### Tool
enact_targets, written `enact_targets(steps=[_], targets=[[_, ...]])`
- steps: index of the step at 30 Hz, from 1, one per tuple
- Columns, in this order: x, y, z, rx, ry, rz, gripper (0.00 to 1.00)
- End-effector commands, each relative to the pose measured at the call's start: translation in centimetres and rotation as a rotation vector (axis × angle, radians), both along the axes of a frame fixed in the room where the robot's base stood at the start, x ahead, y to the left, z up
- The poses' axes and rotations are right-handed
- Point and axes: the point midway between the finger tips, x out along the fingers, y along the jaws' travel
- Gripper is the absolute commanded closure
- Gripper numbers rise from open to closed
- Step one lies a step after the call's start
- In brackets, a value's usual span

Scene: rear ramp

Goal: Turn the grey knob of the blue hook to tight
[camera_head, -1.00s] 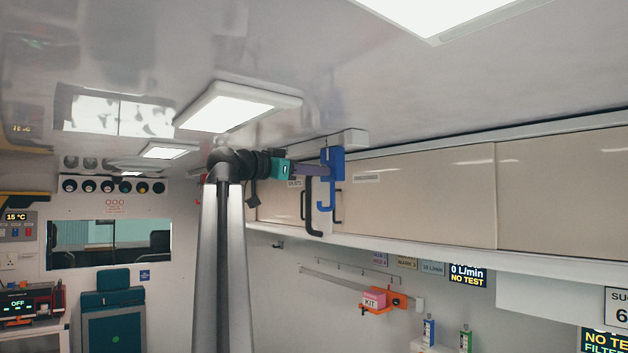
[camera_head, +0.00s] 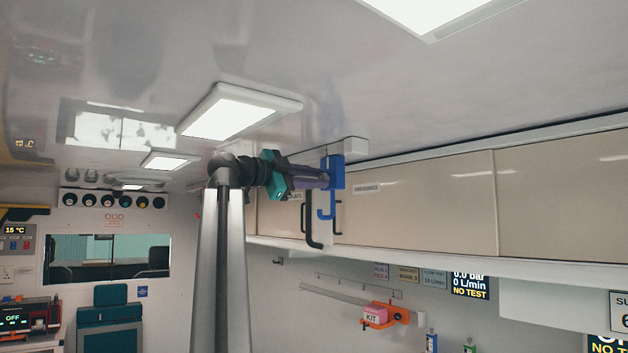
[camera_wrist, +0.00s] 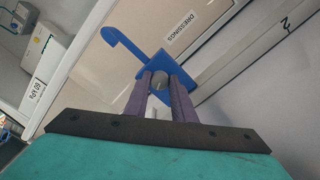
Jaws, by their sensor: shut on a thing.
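The blue hook (camera_head: 335,173) hangs under the ceiling in front of the overhead cabinets. In the wrist view its blue plate (camera_wrist: 178,66) and curved arm (camera_wrist: 122,46) show, the arm pointing to the upper left. The grey knob (camera_wrist: 160,79) sits on the plate, a small round shape. My gripper (camera_head: 322,180) reaches the hook from the left. In the wrist view its two purple fingers (camera_wrist: 160,92) stand on either side of the knob and are shut on it. The head view hides the knob behind the fingers. I cannot read any tightness mark.
Beige overhead cabinets (camera_head: 430,200) with dark handles (camera_head: 308,222) run close behind and right of the hook. A ceiling lamp (camera_head: 235,112) is near above my arm. An orange holder with a kit box (camera_head: 375,316) is on the wall below.

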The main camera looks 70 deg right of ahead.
Motion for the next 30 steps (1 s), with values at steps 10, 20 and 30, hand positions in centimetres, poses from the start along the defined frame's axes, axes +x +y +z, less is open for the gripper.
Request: enact_targets(steps=[10, 20, 30], targets=[[0.0, 0.0, 0.06, -0.16, -0.247, -0.001, 0.99], [0.01, 0.0, 0.07, -0.239, -0.37, -0.001, 0.99], [0.02, 0.0, 0.05, -0.25, -0.388, 0.0, 0.99]])
